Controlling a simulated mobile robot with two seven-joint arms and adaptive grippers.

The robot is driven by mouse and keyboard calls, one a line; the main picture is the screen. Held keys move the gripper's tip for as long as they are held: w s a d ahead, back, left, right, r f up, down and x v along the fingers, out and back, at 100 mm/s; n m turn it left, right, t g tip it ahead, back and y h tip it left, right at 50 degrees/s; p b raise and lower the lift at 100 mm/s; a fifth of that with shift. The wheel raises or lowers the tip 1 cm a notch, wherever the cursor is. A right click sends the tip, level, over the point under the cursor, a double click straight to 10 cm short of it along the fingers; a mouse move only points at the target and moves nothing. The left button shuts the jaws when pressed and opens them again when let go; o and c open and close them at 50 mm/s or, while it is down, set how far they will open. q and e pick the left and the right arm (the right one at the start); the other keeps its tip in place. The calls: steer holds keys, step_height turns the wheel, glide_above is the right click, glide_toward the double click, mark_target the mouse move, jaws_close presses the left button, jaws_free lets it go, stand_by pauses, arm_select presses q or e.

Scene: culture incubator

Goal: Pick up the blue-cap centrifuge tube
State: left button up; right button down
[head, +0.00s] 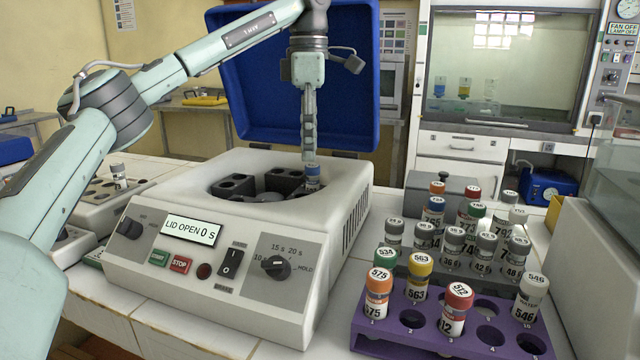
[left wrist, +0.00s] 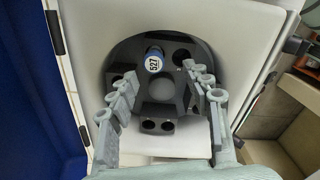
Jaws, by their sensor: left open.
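A blue-cap centrifuge tube (head: 313,174) stands in the rotor (head: 262,196) of the open centrifuge. In the left wrist view the blue-cap tube (left wrist: 154,62) shows the label 527 and sits in a rotor slot near the top of the bowl. My left gripper (head: 309,156) points down over the rotor, just above the tube in the head view. In the left wrist view my left gripper (left wrist: 160,76) has its fingers spread with nothing between them. I cannot tell the exact gap to the tube. My right gripper is not in view.
The centrifuge's blue lid (head: 250,85) stands raised behind the bowl. Its display (head: 192,231) reads LID OPEN. A purple rack (head: 400,341) with several capped tubes stands at the right, with a grey rack of tubes behind it.

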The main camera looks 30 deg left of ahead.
mark_target(312, 166)
arm_select(q)
steer(key=shift+w+f, duration=0.25)
steer(key=shift+f, duration=1.15)
steer(key=shift+w+f, duration=0.2)
steer(key=shift+f, duration=1.15)
jaws_close()
